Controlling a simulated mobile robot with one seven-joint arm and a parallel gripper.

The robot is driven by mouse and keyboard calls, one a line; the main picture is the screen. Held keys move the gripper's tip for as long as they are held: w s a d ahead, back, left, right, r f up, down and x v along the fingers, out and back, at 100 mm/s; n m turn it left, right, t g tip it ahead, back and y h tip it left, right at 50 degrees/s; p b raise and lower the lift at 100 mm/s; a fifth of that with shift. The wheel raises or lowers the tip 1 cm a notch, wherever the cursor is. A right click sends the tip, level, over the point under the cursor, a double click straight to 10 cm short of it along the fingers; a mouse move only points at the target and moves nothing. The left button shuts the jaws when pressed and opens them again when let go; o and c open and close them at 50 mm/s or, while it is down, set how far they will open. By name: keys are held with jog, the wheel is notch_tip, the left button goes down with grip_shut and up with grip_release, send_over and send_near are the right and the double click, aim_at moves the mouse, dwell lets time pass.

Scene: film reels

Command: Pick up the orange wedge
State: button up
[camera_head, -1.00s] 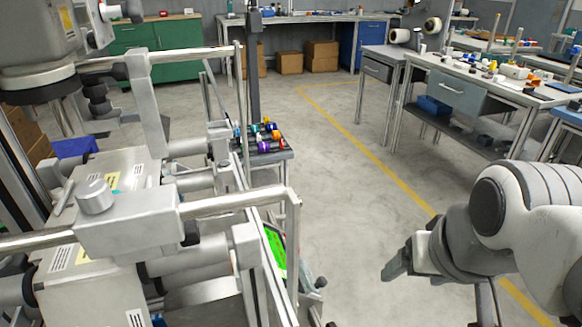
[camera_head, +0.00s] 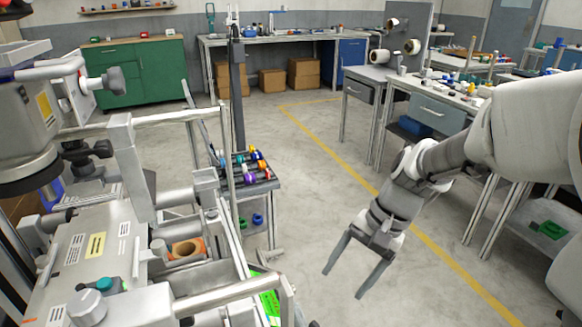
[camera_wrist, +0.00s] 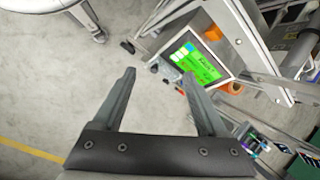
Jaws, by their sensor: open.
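My gripper (camera_head: 343,284) is open and empty, pointing down over the bare floor right of the machine. A small orange piece (camera_wrist: 213,32) shows on the machine frame by the green screen, beyond the right finger. An orange ring-shaped part (camera_wrist: 233,88) shows lower right; I cannot tell whether either is the wedge. In the head view an orange part with a round opening (camera_head: 186,248) sits in the machine, well left of my gripper.
The grey machine (camera_head: 95,250) with rails fills the left side. Its green screen (camera_wrist: 197,62) faces my gripper. A small cart (camera_head: 262,185) holds several coloured reels. A cluttered workbench (camera_head: 440,105) stands at right. The floor between is clear.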

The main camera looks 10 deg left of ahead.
jog(key=w+a+f+m+g+y+p, duration=0.4)
jog(key=w+a+f+m+y+p, duration=0.3)
jog(key=a+f, duration=0.25)
jog(key=shift+m+y, duration=0.4)
jog(key=shift+y, duration=0.1)
jog(key=x, duration=0.4)
jog(key=b+x, duration=0.1)
jog(key=x, duration=0.3)
jog(key=b+x, duration=0.1)
jog(key=x, duration=0.2)
jog(key=shift+s+f, duration=0.45)
jog(key=shift+s, duration=0.1)
jog(key=shift+r+b+x, duration=0.2)
jog(key=shift+b+x, duration=0.8)
jog(key=shift+x, duration=2.1)
grip_shut()
